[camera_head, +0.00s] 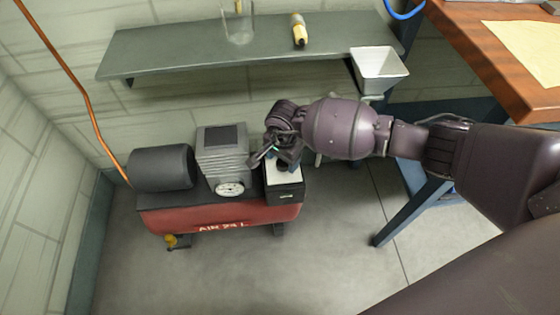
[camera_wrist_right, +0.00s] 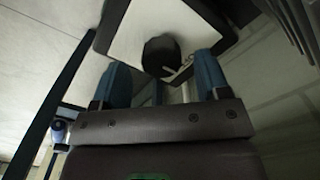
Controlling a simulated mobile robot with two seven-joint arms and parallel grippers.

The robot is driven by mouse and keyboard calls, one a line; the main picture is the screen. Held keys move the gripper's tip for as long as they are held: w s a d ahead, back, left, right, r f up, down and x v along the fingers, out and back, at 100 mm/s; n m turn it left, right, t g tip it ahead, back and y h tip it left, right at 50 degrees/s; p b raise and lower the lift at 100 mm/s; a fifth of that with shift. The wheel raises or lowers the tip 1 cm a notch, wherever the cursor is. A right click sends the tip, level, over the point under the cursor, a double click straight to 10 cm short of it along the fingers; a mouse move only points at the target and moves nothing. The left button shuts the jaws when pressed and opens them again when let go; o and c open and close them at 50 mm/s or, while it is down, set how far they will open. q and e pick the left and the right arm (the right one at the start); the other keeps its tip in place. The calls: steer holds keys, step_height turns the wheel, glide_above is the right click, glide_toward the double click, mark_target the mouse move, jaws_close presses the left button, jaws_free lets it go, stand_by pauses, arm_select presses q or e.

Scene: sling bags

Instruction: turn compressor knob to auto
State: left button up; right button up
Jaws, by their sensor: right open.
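The red-tank air compressor (camera_head: 222,219) stands on the floor, with a black box with a white top (camera_head: 284,190) at its right end. In the right wrist view the white top (camera_wrist_right: 135,35) carries a round black knob (camera_wrist_right: 160,54). My right gripper (camera_head: 277,152) is over this box, pointing down at it. Its two blue fingers are apart, and the knob shows between and just beyond their tips. I cannot tell whether either finger touches it. In the head view the gripper largely hides the knob, and its setting cannot be read. My left gripper is not in view.
A grey shelf (camera_head: 200,52) on the wall above holds a clear glass (camera_head: 238,25) and a yellow-and-black item (camera_head: 299,30). A white bin (camera_head: 380,68) hangs at its right end. A wooden bench (camera_head: 500,50) is at right. The floor (camera_head: 300,275) in front is clear.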

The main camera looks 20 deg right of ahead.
step_height(320, 180, down, 2)
steer(key=shift+f+b, duration=0.1)
steer(key=shift+b, duration=0.25)
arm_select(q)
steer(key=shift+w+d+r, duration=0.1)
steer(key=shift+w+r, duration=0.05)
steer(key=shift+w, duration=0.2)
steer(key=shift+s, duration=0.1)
arm_select(e)
steer(key=shift+c, duration=0.5)
steer(key=c, duration=0.8)
steer(key=shift+c, duration=0.2)
